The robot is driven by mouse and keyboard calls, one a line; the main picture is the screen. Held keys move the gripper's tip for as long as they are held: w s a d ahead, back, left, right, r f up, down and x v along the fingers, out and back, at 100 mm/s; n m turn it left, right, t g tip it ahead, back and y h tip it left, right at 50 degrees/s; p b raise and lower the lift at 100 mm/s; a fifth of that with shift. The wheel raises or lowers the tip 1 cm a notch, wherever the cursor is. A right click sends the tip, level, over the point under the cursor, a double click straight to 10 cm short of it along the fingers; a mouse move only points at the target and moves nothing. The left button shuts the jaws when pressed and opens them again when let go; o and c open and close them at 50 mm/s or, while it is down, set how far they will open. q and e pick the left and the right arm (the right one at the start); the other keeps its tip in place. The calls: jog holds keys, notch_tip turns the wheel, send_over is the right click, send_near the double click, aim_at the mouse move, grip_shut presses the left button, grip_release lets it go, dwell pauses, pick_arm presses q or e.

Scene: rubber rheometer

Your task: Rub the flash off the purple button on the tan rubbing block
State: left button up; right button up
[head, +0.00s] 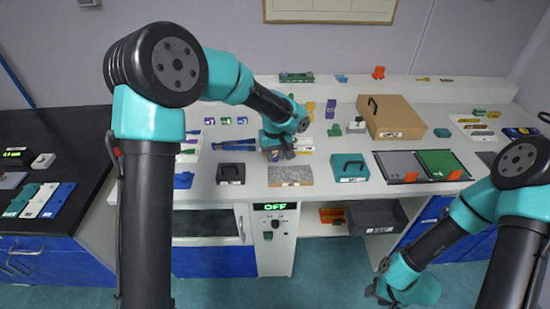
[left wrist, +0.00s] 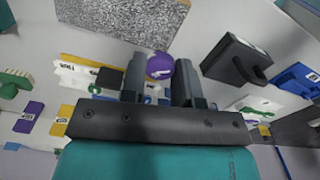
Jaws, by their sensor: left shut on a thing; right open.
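The purple button (left wrist: 160,66) is a round disc between the fingertips of my left gripper (left wrist: 159,74) in the left wrist view. The gripper is shut on it. In the head view my left gripper (head: 276,150) is above the white bench, behind the rubbing block; the button is too small there to judge its flash. The rubbing block (head: 290,175) has a grey speckled top and a tan front edge. It also shows in the left wrist view (left wrist: 125,22), apart from the button. My right gripper (head: 374,290) is open and empty, low over the floor at right.
A black box with a handle (head: 230,174) stands left of the block and a teal box (head: 349,168) stands right of it. A grey and green tray pair (head: 440,163) lies farther right. A cardboard case (head: 392,118) stands behind. An OFF display (head: 273,206) is on the bench front.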

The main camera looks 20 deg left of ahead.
aim_at(275, 174)
pick_arm(q)
jog(key=shift+f, duration=0.15)
jog(key=shift+f, duration=2.75)
jog(key=shift+f, duration=0.65)
dwell(0.4)
jog(key=o, duration=0.9)
jog(key=shift+r, duration=0.35)
dwell(0.3)
jog(key=c, duration=0.9)
jog(key=shift+c, duration=0.2)
